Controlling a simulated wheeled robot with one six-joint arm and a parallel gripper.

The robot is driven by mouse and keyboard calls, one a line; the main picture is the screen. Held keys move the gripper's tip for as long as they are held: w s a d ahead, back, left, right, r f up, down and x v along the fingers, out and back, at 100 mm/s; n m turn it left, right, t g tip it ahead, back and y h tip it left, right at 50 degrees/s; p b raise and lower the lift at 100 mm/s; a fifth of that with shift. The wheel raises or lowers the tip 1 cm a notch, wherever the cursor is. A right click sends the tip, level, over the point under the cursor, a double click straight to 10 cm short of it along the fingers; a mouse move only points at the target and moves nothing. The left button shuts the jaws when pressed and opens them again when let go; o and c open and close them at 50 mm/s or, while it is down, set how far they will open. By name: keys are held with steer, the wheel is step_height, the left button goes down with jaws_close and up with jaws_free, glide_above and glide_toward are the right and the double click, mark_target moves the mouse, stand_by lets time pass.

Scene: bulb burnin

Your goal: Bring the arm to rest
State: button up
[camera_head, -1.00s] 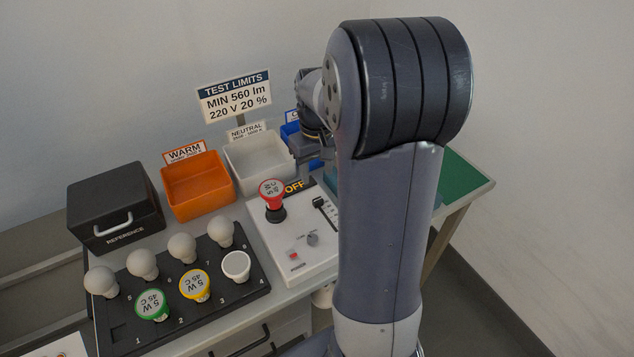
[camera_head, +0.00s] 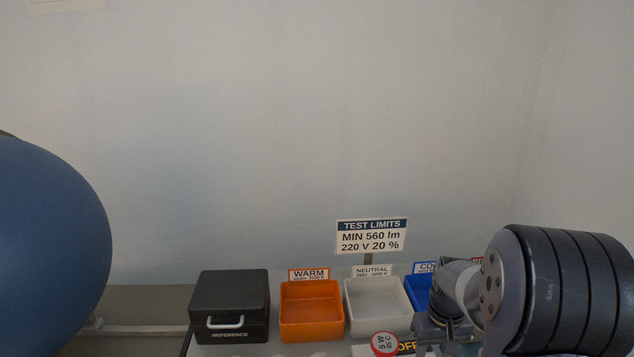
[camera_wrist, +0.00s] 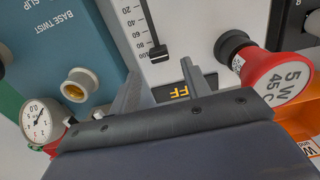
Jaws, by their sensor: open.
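My gripper (camera_wrist: 163,90) is open and empty in the wrist view, its two grey fingers apart above the white test panel (camera_wrist: 185,25). Its fingertips are near a lit display (camera_wrist: 175,92) that reads OFF. In the head view my arm (camera_head: 560,290) fills the lower right, and the red bulb (camera_head: 384,344) shows at the bottom edge.
A slider (camera_wrist: 158,52), a teal base-twist unit (camera_wrist: 65,60) and a dial gauge (camera_wrist: 38,122) lie close by. Orange (camera_head: 311,320), white (camera_head: 379,318) and blue (camera_head: 419,291) bins, a black reference case (camera_head: 230,300) and a limits sign (camera_head: 371,236) stand behind. A blue rounded shape (camera_head: 45,250) fills the left edge.

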steer(key=f, duration=0.4)
steer(key=shift+s+f, duration=0.3)
steer(key=shift+s+r, duration=0.15)
steer(key=shift+s, duration=0.85)
steer(key=shift+s+d, duration=0.1)
steer(key=shift+s, duration=0.35)
steer(key=shift+w, duration=0.1)
